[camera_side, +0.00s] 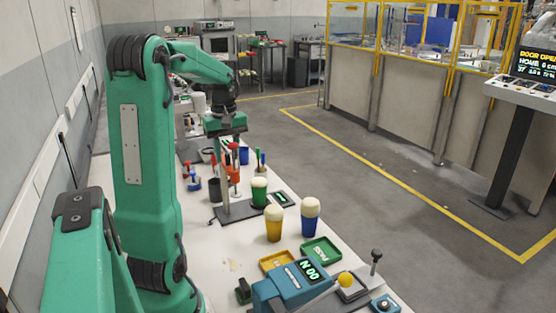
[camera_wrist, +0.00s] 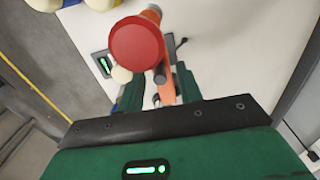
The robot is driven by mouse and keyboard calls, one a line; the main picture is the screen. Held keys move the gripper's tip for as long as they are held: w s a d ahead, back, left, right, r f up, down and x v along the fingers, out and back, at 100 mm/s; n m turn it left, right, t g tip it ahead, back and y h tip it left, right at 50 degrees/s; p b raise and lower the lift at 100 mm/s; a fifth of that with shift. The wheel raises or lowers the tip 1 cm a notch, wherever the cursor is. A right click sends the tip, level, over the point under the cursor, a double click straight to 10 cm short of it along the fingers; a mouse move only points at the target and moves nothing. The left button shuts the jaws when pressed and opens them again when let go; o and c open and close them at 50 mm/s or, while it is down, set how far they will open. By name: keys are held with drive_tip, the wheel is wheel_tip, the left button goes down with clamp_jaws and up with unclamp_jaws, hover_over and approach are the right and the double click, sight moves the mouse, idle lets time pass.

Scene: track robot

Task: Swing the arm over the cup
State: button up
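Three foam-topped cups stand on the white table in the side view: a green cup (camera_side: 259,193) near a post stand, a yellow cup (camera_side: 273,224) and a blue cup (camera_side: 310,219). My gripper (camera_side: 226,135) points down above the stand, behind and left of the cups. In the wrist view its green fingers (camera_wrist: 158,88) are apart. A red disc on an orange tool (camera_wrist: 137,43) lies below and partly between them; I see no clear grip. A cream foam top (camera_wrist: 122,75) shows beside the left finger. Blue and yellow cup parts (camera_wrist: 75,4) show at the upper left edge.
The post stand (camera_side: 241,210) holds the red-orange tool (camera_side: 233,171) close under my gripper. Yellow (camera_side: 277,262) and green (camera_side: 321,250) trays and a blue device with a display (camera_side: 297,280) lie in front. Small tools (camera_side: 193,178) stand left of the stand.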

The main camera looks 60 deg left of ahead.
drive_tip(key=shift+f, duration=0.45)
clamp_jaws()
drive_tip(key=shift+w+n, duration=0.2)
drive_tip(key=shift+n, duration=0.1)
drive_tip(key=w+a+n, duration=0.5)
drive_tip(key=a+n, duration=0.1)
drive_tip(key=n, duration=1.1)
drive_tip(key=shift+w+n, duration=0.25)
drive_tip(key=shift+n, duration=0.05)
drive_tip(key=shift+a+r, duration=0.1)
drive_tip(key=shift+a, duration=0.05)
